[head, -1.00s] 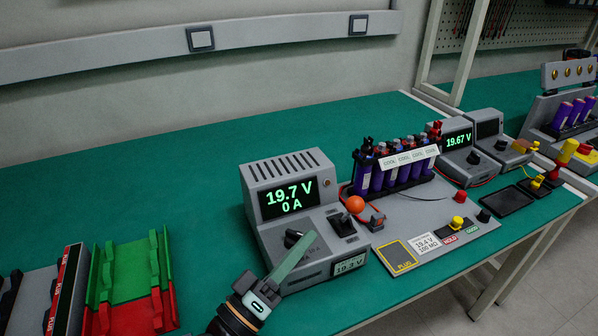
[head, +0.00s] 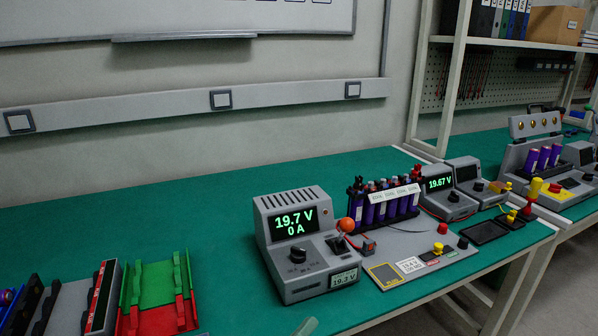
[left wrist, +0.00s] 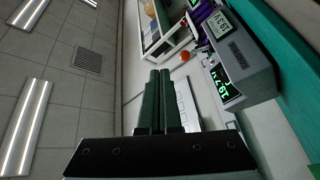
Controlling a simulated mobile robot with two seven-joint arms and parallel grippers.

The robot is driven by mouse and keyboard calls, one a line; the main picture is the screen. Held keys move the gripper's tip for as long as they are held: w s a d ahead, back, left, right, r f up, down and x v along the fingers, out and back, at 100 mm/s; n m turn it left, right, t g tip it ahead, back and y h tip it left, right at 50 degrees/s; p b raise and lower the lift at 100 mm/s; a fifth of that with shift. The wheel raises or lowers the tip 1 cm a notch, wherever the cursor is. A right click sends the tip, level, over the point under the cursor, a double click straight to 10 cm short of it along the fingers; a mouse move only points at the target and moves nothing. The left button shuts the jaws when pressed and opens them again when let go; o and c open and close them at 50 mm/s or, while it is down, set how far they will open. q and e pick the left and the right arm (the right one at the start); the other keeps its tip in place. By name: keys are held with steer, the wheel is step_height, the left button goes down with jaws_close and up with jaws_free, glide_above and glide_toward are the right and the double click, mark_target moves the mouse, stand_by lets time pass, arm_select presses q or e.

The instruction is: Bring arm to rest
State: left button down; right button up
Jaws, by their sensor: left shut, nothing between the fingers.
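My left gripper (head: 306,327) shows only as a pale green fingertip at the bottom edge of the head view, in front of the power supply. In the left wrist view its two dark green fingers (left wrist: 159,75) lie together, shut with nothing between them. The grey power supply (head: 294,245) stands on the green bench and reads 19.7 V and 0 A. It shows turned on its side in the left wrist view (left wrist: 245,75), right of the fingers and apart from them. My right gripper is in neither view.
A row of purple cells (head: 385,206) stands on a grey board with a red and a yellow button. A green and red cradle (head: 158,290) sits at the left front. A meter (head: 447,198) reads 19.67 V. The back left of the bench (head: 130,225) is clear.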

arm_select(q)
steer(key=s+a+f+m+g+y, duration=0.1)
steer(key=s+a+f+g+y, duration=0.15)
steer(key=s+a+f, duration=0.4)
steer(key=s+a+f+m+g+y, duration=0.1)
steer(key=a+f+m+y, duration=0.2)
steer(key=f, duration=0.7)
steer(key=s+a+f+g+y, duration=0.25)
steer(key=a+f+y, duration=0.2)
steer(key=f, duration=0.45)
steer(key=s+a+r+p, duration=0.1)
steer(key=r+p, duration=0.5)
steer(key=p, duration=0.3)
steer(key=s+a+r+y+p, duration=0.1)
steer(key=s+a+r+p, duration=0.1)
steer(key=r+p, duration=0.5)
steer(key=p, duration=0.2)
steer(key=shift+a+y+p, duration=0.15)
steer(key=shift+y+p, duration=0.15)
steer(key=shift+p, duration=0.1)
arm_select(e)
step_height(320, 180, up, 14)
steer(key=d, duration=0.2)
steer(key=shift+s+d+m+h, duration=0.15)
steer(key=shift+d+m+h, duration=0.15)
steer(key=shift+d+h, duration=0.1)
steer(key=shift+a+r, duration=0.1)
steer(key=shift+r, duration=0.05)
